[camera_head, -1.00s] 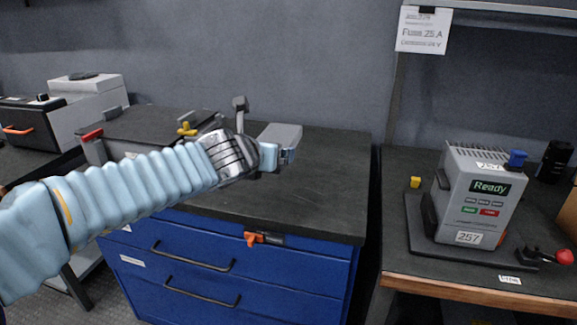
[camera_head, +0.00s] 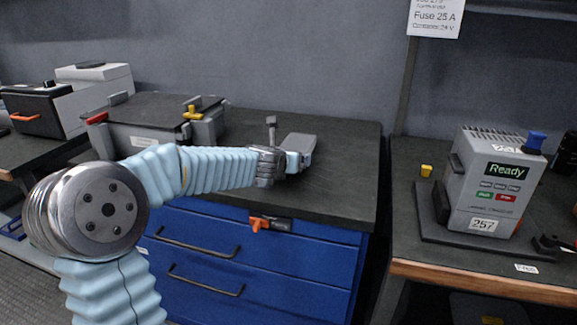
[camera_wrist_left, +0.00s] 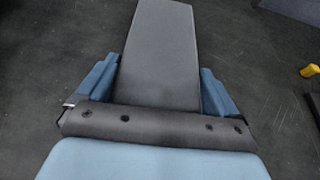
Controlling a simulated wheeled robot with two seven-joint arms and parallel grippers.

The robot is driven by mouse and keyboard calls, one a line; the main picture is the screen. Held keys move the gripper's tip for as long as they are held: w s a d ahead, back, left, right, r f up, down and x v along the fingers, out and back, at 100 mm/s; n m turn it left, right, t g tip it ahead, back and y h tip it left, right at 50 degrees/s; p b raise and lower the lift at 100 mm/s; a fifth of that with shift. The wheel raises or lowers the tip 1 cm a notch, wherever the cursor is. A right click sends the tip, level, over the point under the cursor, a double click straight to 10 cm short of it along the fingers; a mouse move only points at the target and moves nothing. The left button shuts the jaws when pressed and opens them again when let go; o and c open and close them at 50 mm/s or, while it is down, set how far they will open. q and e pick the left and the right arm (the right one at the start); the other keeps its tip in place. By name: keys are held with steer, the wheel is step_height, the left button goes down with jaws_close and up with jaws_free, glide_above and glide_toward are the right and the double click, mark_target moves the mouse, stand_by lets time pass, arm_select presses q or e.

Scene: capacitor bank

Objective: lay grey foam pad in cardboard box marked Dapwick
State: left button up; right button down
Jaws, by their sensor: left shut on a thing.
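The grey foam pad (camera_head: 299,142) is a flat grey slab over the dark bench top in the head view. In the wrist view the pad (camera_wrist_left: 158,50) stretches away from me between my two blue fingers. My left gripper (camera_head: 297,161) is shut on its near end. Whether the pad touches the bench is unclear. I see no cardboard box marked Dapwick. My right gripper is not in view.
The dark bench (camera_head: 330,185) tops a blue drawer cabinet (camera_head: 255,253). A grey case (camera_head: 150,112) with a yellow latch stands at left. On the right bench is a grey device (camera_head: 488,185) reading Ready. A gap separates the benches.

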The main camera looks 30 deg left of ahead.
arm_select(q)
steer(key=o, duration=0.7)
steer(key=shift+f, duration=0.1)
steer(key=shift+c, duration=0.2)
